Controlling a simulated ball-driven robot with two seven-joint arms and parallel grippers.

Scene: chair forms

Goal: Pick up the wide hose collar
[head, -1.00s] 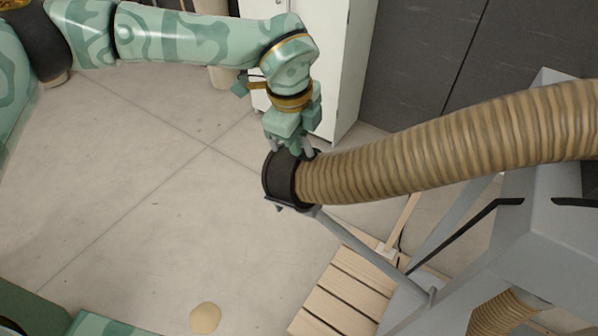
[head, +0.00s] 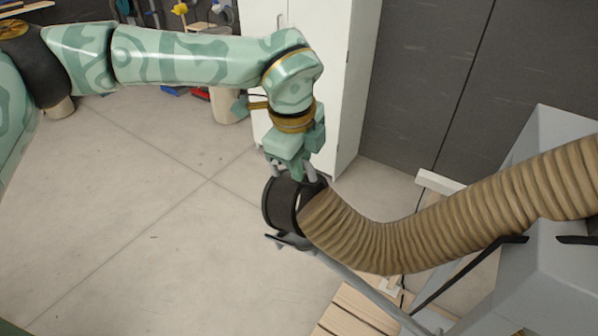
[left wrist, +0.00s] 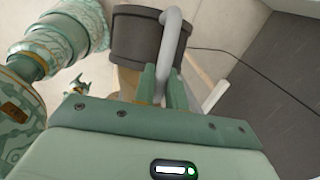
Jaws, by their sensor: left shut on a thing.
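The wide hose collar (head: 283,206) is a dark ring on the end of a tan ribbed hose (head: 400,243), near the middle of the head view. A grey handle or bar shows at the collar in the left wrist view (left wrist: 169,50), in front of the dark collar wall (left wrist: 140,38). My left gripper (head: 292,174) comes down on the collar's upper edge and is shut on it, seemingly by the grey handle. The fingers hide part of the handle. The collar is just above a grey cradle (head: 290,241) on an arm. My right gripper is not in view.
The hose runs right to a grey machine body (head: 555,265) with black bars. A wooden slatted pallet (head: 352,312) lies below. A white cabinet (head: 350,90) stands behind my gripper. The floor on the left (head: 110,215) is clear.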

